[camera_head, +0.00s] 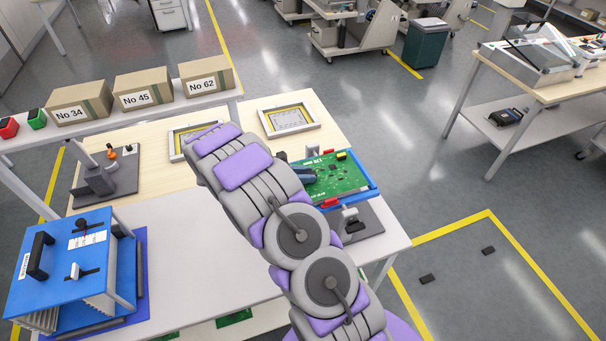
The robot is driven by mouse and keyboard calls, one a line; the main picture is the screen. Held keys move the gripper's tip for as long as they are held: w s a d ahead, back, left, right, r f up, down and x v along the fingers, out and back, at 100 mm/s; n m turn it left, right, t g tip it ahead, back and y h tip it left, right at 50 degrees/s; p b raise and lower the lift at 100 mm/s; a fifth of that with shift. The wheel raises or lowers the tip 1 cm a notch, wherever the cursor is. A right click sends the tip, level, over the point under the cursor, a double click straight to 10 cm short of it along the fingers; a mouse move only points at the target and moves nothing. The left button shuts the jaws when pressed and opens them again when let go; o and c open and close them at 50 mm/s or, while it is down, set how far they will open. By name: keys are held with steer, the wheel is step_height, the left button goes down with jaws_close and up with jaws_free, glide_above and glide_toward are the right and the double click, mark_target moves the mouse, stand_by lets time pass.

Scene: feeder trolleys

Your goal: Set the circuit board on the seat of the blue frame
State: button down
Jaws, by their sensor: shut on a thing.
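The green circuit board (345,181) is at the right end of the workbench, beside my arm. My gripper (304,173) is at the board's left edge, shut on it; the arm hides most of the gripper. The blue frame (371,190) shows along the board's right and front sides. The board lies over the frame, roughly in line with it. I cannot tell whether it touches the seat, which the board covers. A red part (330,202) sits at the frame's front edge.
Two framed yellow-edged panels, one here (290,120), lie behind the board. A blue box fixture (62,265) stands at the left. Boxes (145,89) line a raised shelf. A dark base with a clamp (361,222) is in front of the frame. The white bench middle (190,265) is clear.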

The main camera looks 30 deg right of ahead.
steer(key=shift+d+f, duration=0.5)
steer(key=shift+f, duration=0.3)
steer(key=shift+a+f, duration=0.1)
steer(key=shift+a, duration=0.2)
steer(key=shift+d+p, duration=0.3)
steer(key=shift+d, duration=0.1)
steer(key=shift+f, duration=0.55)
stand_by(0.7)
steer(key=c, duration=0.8)
jaws_free()
